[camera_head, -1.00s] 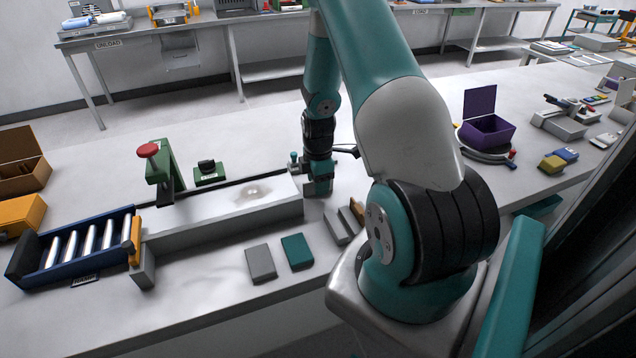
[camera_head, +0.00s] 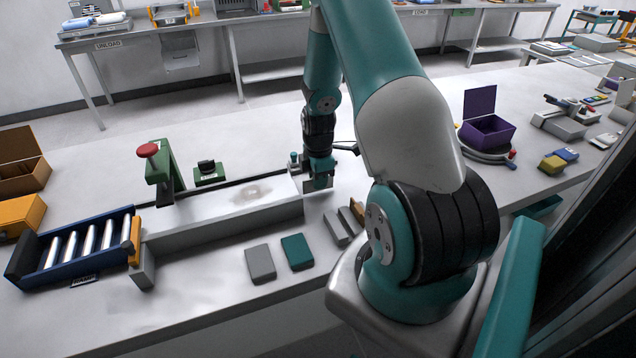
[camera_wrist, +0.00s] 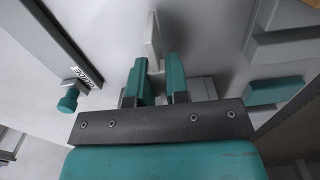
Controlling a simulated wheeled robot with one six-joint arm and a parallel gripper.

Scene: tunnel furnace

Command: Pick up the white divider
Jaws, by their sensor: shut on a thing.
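The white divider (camera_wrist: 152,38) is a thin, pale plate that shows in the wrist view between the two teal fingers of my gripper (camera_wrist: 159,78). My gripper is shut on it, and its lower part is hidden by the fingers. In the head view my gripper (camera_head: 318,181) points down at the right end of the long white channel, close above the table. I cannot tell there whether the divider touches the table.
The long white channel (camera_head: 225,222) lies left of my gripper, with a blue roller tray (camera_head: 75,258) at its left end. A grey block (camera_head: 260,264) and a teal block (camera_head: 297,252) lie in front. An open purple box (camera_head: 487,130) stands to the right.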

